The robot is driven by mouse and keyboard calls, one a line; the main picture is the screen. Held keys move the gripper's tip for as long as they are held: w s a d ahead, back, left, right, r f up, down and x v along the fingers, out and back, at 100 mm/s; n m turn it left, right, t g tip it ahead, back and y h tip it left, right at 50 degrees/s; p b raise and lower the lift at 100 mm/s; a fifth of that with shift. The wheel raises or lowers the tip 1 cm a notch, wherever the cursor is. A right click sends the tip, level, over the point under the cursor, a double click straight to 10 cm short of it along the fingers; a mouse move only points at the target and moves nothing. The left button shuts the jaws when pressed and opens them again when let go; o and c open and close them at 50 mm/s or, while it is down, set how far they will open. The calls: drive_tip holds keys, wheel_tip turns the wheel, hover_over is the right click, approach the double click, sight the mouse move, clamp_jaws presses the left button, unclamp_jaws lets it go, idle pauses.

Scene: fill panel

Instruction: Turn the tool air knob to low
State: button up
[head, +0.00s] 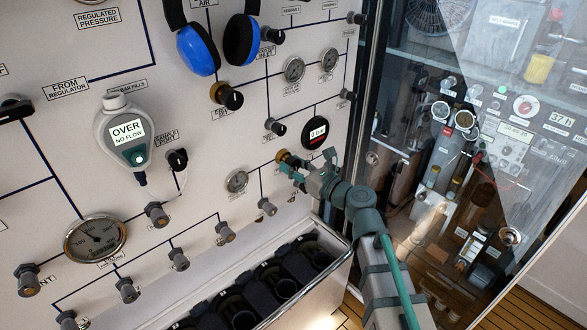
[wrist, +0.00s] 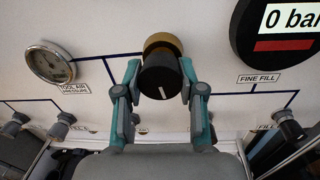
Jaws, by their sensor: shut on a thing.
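The tool air knob (wrist: 160,77) is black with a brass collar and sits at the centre of the wrist view. A short white mark shows on its lower face. In the head view its brass collar (head: 281,156) shows at the panel, and the gripper hides most of the black part. My gripper (wrist: 158,70) has a finger on each side of the knob and is shut on it; it also shows in the head view (head: 290,166). The tool air pressure gauge (wrist: 50,63) is left of the knob. I cannot read a low mark around the knob.
A round digital gauge reading 0 bar (head: 315,132) is just above my gripper. Small valve knobs (head: 267,207) line the panel below. A bin with dark compartments (head: 290,275) juts out underneath. A glass-fronted cabinet (head: 470,130) stands close on the right.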

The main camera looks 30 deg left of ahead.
drive_tip(key=n+b, duration=0.3)
drive_tip(key=shift+f, duration=0.2)
drive_tip(key=n+b, duration=0.4)
drive_tip(key=n, duration=0.1)
drive_tip(key=shift+w+n+b, duration=0.15)
drive_tip(key=shift+n+b, duration=0.15)
drive_tip(key=shift+b, duration=0.1)
drive_tip(key=n+b, duration=0.3)
drive_tip(key=shift+h, duration=0.4)
drive_tip(key=n+t+b, duration=0.1)
drive_tip(key=n+b, duration=0.3)
drive_tip(key=b, duration=0.1)
drive_tip(key=shift+r+n, duration=0.1)
drive_tip(key=shift+n, duration=0.2)
drive_tip(key=n+b, duration=0.4)
drive_tip(key=shift+w+b, duration=0.1)
drive_tip(key=shift+b, duration=0.25)
drive_tip(key=n+t+b, duration=0.1)
drive_tip(key=n+b, duration=0.3)
drive_tip(key=shift+r+b, duration=0.1)
drive_tip(key=shift+b, duration=0.3)
drive_tip(key=n+b, duration=0.8)
drive_tip(key=shift+r, duration=0.3)
